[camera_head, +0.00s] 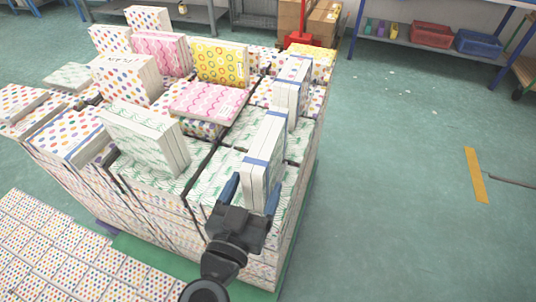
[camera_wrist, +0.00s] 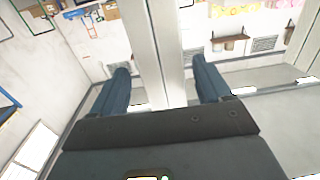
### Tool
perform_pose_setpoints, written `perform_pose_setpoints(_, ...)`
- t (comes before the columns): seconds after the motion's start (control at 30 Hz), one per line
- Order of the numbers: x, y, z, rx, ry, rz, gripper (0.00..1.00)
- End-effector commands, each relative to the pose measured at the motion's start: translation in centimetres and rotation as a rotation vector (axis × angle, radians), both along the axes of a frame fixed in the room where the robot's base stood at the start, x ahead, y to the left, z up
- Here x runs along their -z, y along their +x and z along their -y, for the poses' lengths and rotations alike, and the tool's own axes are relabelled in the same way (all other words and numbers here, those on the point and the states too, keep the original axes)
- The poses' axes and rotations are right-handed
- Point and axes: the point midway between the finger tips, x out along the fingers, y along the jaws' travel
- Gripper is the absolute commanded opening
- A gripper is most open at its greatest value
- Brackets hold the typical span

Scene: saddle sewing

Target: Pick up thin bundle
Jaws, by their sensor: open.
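A thin white bundle with blue bands (camera_head: 263,158) stands upright on the near right part of the stacked pile. My gripper (camera_head: 251,194) is at its near end, with one blue finger on each side of it. In the wrist view, the bundle (camera_wrist: 165,50) runs upward between the open fingers (camera_wrist: 163,82), with a gap on both sides. The gap looks narrower on the right. A second similar banded bundle (camera_head: 291,88) stands farther back on the pile. The lower near part of the first bundle is partly hidden by my gripper.
A thick green-patterned bundle (camera_head: 145,137) stands left of the gripper. Pink (camera_head: 208,101), yellow (camera_head: 221,64) and dotted (camera_head: 128,76) bundles lie or stand farther back. A shelf with bins (camera_head: 432,35) is at the back right.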

Motion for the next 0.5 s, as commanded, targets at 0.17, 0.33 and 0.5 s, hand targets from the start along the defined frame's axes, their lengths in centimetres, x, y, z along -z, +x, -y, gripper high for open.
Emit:
perform_pose_setpoints(0.17, -0.3, 2.1, 0.4, 0.001, 0.001, 0.001, 0.78)
perform_pose_setpoints(0.33, -0.3, 4.3, 1.0, 0.000, 0.000, 0.001, 0.78)
perform_pose_setpoints(0.5, -0.3, 5.2, 1.3, -0.001, 0.000, 0.000, 0.78)
